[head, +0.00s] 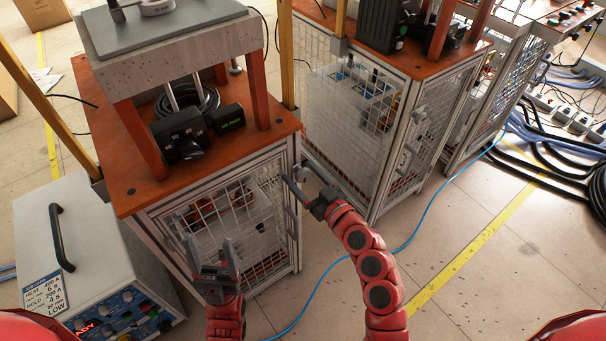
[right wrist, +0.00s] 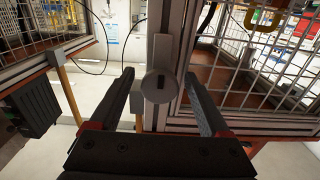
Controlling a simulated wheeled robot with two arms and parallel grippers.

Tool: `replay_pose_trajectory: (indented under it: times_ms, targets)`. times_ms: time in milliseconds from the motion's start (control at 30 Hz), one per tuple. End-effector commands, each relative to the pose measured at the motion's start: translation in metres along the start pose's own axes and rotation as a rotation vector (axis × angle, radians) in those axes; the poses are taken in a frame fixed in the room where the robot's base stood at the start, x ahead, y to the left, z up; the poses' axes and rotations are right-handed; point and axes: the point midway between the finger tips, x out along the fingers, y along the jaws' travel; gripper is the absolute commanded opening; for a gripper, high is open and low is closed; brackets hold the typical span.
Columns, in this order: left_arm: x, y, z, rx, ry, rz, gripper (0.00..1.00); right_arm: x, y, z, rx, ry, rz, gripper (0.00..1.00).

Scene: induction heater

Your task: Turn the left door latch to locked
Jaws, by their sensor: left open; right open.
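The latch (right wrist: 159,86) is a round grey disc with a dark upright slot, mounted on a grey frame post in the right wrist view. My right gripper (head: 298,172) is open at the right front corner of the left wire-mesh cabinet (head: 222,215). In the right wrist view its two fingers stand apart on either side of the latch; contact is not visible. In the head view I cannot make out the latch clearly beside the right gripper. My left gripper (head: 208,252) is open and empty, low in front of the same cabinet's mesh front.
A grey control box (head: 55,235) with a black handle stands at the lower left. A second mesh cabinet (head: 345,110) stands to the right. A blue cable (head: 408,245) runs across the floor; black cables (head: 535,160) lie further right. Floor at right front is clear.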

Motion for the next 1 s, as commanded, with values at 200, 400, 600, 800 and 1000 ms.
replay_pose_trajectory:
  times_ms: [200,400,600,800,1000]
  targets:
    - [-0.0001,0.0,0.0,0.0,0.0,0.0,0.66,-0.0004,0.0001,0.0001,0.0,0.0,0.0,0.62]
    - [-0.0001,0.0,0.0,0.0,0.0,0.0,0.66,-0.0005,0.0001,0.0,0.0,0.0,0.0,0.26]
    - [-0.0001,0.0,0.0,0.0,0.0,0.0,0.66,-0.0005,0.0,0.0,0.0,0.0,0.0,0.0]
    - [-0.001,0.0,0.0002,0.0,0.0,0.0,0.66,-0.0005,0.0,0.0002,0.019,0.0,0.0,0.0]
    - [-0.0039,0.0002,0.0006,0.0,0.0,0.0,0.66,-0.0009,0.0002,0.001,0.101,0.0,0.001,0.0]
